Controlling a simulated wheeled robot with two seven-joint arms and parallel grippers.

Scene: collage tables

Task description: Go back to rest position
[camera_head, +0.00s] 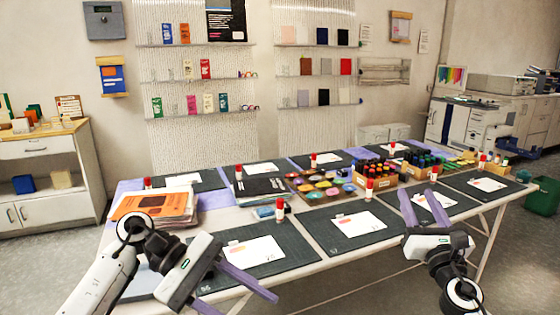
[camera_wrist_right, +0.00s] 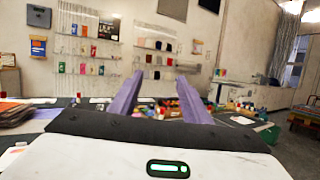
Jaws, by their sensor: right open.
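My right gripper (camera_head: 420,205) is raised in front of the table's right part, with its two purple fingers apart and pointing up in the head view. In the right wrist view its fingers (camera_wrist_right: 156,98) are apart with nothing between them. My left gripper (camera_head: 246,304) is at the lower left, in front of the table's near edge. Its purple fingers are apart and point to the lower right, and no object shows between them. Both grippers look empty.
The long table (camera_head: 325,262) holds dark cutting mats (camera_head: 300,238) with white cards, glue sticks (camera_head: 280,211), a paint palette (camera_head: 322,184), a marker box (camera_head: 376,172) and a stack of books (camera_head: 152,207). A cabinet (camera_head: 45,170) stands left. A green bin (camera_head: 543,196) stands right.

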